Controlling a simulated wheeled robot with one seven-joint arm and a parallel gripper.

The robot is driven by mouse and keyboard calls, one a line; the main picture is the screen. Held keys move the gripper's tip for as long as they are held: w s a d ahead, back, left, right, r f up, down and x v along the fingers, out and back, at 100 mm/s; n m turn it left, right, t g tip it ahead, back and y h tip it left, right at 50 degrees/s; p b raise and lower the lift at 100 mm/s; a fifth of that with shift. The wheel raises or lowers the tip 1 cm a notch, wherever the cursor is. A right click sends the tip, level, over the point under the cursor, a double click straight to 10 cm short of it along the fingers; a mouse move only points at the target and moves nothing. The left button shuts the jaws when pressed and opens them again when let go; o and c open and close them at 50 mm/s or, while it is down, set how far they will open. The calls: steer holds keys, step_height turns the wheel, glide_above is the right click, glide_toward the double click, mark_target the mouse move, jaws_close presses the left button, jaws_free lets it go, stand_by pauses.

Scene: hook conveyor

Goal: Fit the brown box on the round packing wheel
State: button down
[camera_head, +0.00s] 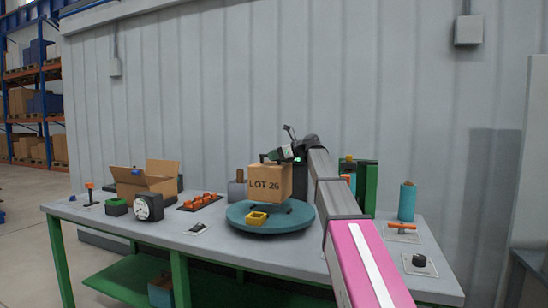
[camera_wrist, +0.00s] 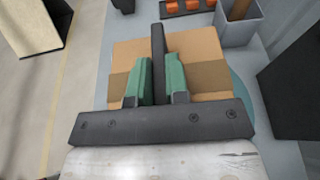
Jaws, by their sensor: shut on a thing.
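The brown box (camera_head: 270,183), marked LOT 26, is upright over the round blue-green packing wheel (camera_head: 239,219) on the table. A dark shape shows under the box, and I cannot tell if the box touches the wheel. In the wrist view, the fingers (camera_wrist: 158,80) close on a dark upright bar (camera_wrist: 158,45) over the box top (camera_wrist: 205,50). The wheel's edge (camera_wrist: 240,90) shows at the right of the box there.
An open carton (camera_head: 146,183), a white-faced dial (camera_head: 149,207) and orange parts (camera_head: 201,200) stand to the left. A teal roll (camera_head: 407,201) and a green upright (camera_head: 370,187) are to the right.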

mark_target(279, 165)
steer(key=shift+w+f, duration=0.1)
steer(key=shift+w, duration=0.05)
steer(key=shift+f, duration=2.7)
stand_by(0.6)
steer(key=c, duration=1)
jaws_free()
steer(key=shift+c, duration=0.2)
